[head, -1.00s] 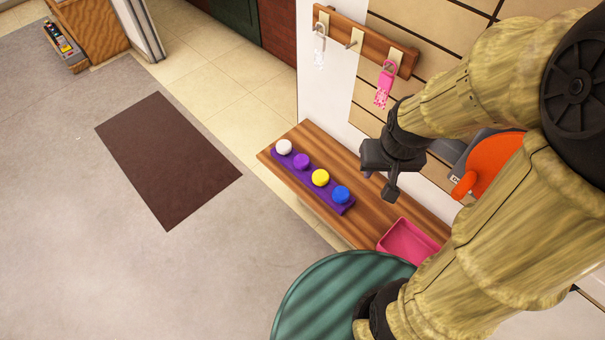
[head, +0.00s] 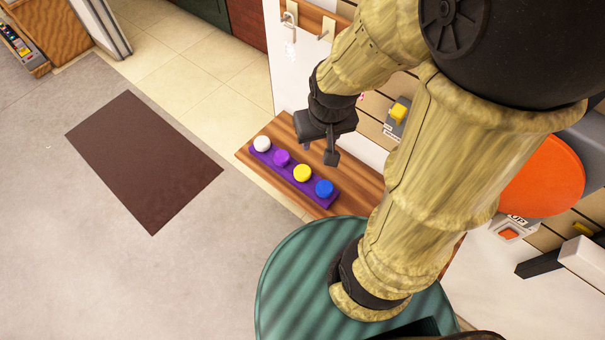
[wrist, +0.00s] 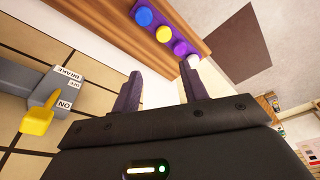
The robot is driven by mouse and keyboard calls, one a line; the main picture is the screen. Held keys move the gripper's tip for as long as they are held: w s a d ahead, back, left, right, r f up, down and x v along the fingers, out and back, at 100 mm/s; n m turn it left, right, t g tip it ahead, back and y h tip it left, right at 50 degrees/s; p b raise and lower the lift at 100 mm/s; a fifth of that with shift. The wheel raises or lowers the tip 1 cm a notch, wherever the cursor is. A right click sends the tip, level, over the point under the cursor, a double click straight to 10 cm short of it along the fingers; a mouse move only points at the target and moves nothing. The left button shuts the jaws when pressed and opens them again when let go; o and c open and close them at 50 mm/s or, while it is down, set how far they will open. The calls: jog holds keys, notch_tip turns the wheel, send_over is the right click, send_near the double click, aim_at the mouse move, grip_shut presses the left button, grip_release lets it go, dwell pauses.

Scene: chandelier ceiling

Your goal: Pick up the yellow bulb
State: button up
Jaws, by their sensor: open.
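The yellow bulb (head: 302,173) sits in a purple holder (head: 312,189) on the wooden shelf, between a purple bulb (head: 281,157) and a blue bulb (head: 324,188). A white bulb (head: 262,143) is at the holder's far left end. The yellow bulb also shows in the wrist view (wrist: 163,34), beyond my fingertips. My gripper (head: 319,156) is open and empty. In the head view it appears just up and right of the yellow bulb, apart from it. In the wrist view my gripper (wrist: 160,80) has its two fingers spread.
The wooden shelf (head: 358,185) runs along the wall. A grey switch with a yellow lever (wrist: 38,116) is on the wall beside my gripper. Hooks (head: 290,15) are on a board above. A dark mat (head: 145,160) lies on the open floor.

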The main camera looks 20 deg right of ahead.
jog(key=o, duration=0.3)
jog(key=shift+f, duration=0.1)
jog(key=o, duration=0.3)
jog(key=w+f+m, duration=0.1)
jog(key=w+f+m+g+b, duration=0.1)
jog(key=w+f, duration=0.1)
jog(key=shift+w+a+f, duration=0.15)
jog(key=shift+a+f, duration=0.1)
jog(key=shift+a, duration=0.15)
jog(key=m+g+b, duration=0.2)
jog(key=m, duration=0.4)
send_over(304, 170)
notch_tip(304, 170, down, 10)
jog(key=shift+d+f, duration=0.1)
jog(key=shift+f, duration=0.05)
notch_tip(304, 170, down, 12)
jog(key=shift+p, duration=0.5)
jog(key=shift+f, duration=0.1)
jog(key=shift+f, duration=0.1)
